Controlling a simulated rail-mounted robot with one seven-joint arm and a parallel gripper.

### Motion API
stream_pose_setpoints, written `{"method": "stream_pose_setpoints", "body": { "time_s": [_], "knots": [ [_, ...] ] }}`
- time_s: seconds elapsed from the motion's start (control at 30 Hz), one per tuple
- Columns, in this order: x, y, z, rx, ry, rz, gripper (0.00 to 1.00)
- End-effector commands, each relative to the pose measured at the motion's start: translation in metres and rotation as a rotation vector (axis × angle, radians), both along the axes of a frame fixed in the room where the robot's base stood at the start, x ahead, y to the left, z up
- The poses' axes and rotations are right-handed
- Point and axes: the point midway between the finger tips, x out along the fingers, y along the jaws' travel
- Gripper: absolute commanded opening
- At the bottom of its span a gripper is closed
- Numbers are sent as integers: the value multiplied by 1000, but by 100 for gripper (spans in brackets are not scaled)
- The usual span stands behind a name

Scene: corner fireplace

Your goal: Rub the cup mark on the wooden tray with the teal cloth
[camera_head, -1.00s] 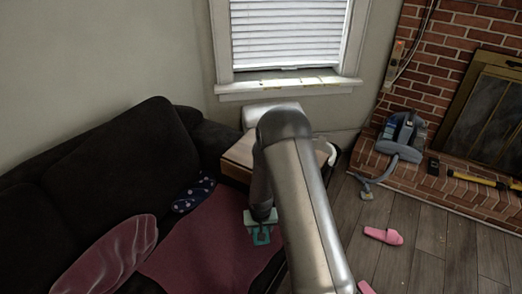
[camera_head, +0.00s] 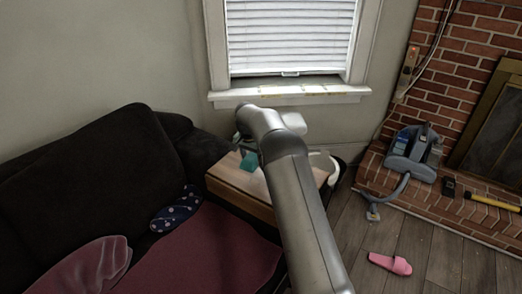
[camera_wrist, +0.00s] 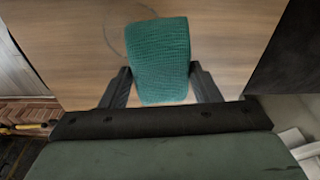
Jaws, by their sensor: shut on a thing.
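The teal cloth (camera_wrist: 160,60) is held between the two fingers of my gripper (camera_wrist: 161,85) in the wrist view. It also shows as a small teal patch in the head view (camera_head: 249,161), over the wooden tray (camera_head: 231,180). The tray's light wood surface (camera_wrist: 225,40) fills the upper wrist view. A faint grey ring, the cup mark (camera_wrist: 113,38), shows on the wood beside the cloth's left edge and is partly hidden by the cloth. I cannot tell whether the cloth touches the wood. My arm hides the right part of the tray in the head view.
A white curved object (camera_head: 332,168) is at the tray's right. A pink slipper (camera_head: 390,263) lies on the floor.

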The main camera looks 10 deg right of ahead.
Motion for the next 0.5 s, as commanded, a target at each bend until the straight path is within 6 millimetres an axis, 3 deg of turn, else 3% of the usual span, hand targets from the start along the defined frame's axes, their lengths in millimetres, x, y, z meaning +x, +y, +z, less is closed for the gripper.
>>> {"method": "stream_pose_setpoints", "body": {
  "time_s": [0.5],
  "knots": [
    [0,2,-37,-1,0,4,38]
  ]
}}
